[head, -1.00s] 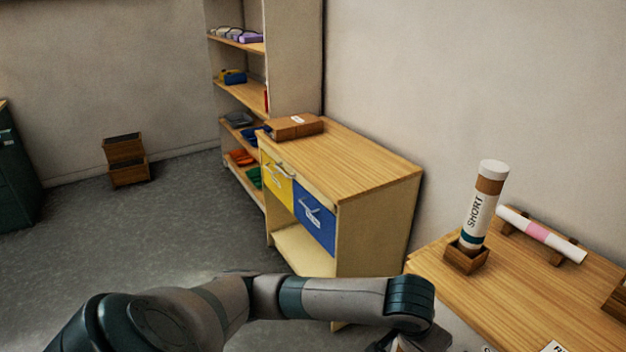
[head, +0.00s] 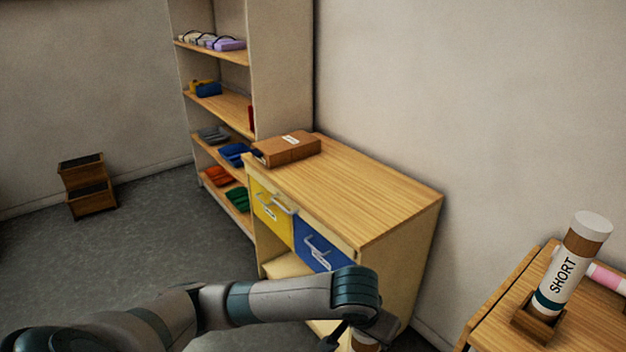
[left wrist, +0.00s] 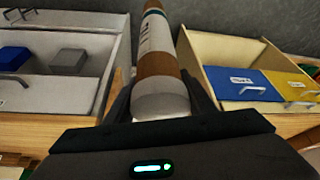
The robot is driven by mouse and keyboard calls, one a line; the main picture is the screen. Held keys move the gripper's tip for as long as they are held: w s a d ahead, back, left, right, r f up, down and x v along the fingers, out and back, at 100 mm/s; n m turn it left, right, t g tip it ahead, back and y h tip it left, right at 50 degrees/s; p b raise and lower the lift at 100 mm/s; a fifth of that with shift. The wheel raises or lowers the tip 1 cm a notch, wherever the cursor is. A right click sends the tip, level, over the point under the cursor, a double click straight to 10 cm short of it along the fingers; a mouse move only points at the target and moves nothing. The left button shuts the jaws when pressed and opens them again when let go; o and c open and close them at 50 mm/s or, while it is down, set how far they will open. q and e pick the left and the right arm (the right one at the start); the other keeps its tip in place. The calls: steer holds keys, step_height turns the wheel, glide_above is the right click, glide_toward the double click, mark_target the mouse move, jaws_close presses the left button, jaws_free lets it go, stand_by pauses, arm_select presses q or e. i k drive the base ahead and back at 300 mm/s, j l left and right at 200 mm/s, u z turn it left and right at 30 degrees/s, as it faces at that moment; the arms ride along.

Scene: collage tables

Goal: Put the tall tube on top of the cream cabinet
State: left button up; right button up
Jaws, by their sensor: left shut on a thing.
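My left gripper (left wrist: 160,88) is shut on a tube (left wrist: 158,62), which has a white end, brown bands and a white label; its far end runs out of the left wrist view. In the head view, my left gripper (head: 358,334) is at the bottom edge, in front of the cream cabinet (head: 405,265), with only a bit of the held tube showing. The cabinet has a wooden top (head: 350,195), a yellow drawer and a blue drawer. The drawers also show in the left wrist view (left wrist: 245,84). My right gripper is out of view.
A brown box (head: 287,149) lies on the cabinet top's far end; the nearer top is clear. A tube marked SHORT (head: 570,265) stands in a wooden holder (head: 537,324) on the right table. A shelf (head: 282,70) stands behind the cabinet.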

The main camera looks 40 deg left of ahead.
mark_target(353, 210)
steer(key=i+j, duration=0.1)
steer(key=j, duration=0.25)
steer(key=j+u, duration=0.1)
steer(key=j, duration=0.25)
steer(key=i+j, duration=0.15)
steer(key=j, duration=0.2)
steer(key=i+j, duration=0.1)
steer(key=j, duration=0.25)
steer(key=u, duration=0.05)
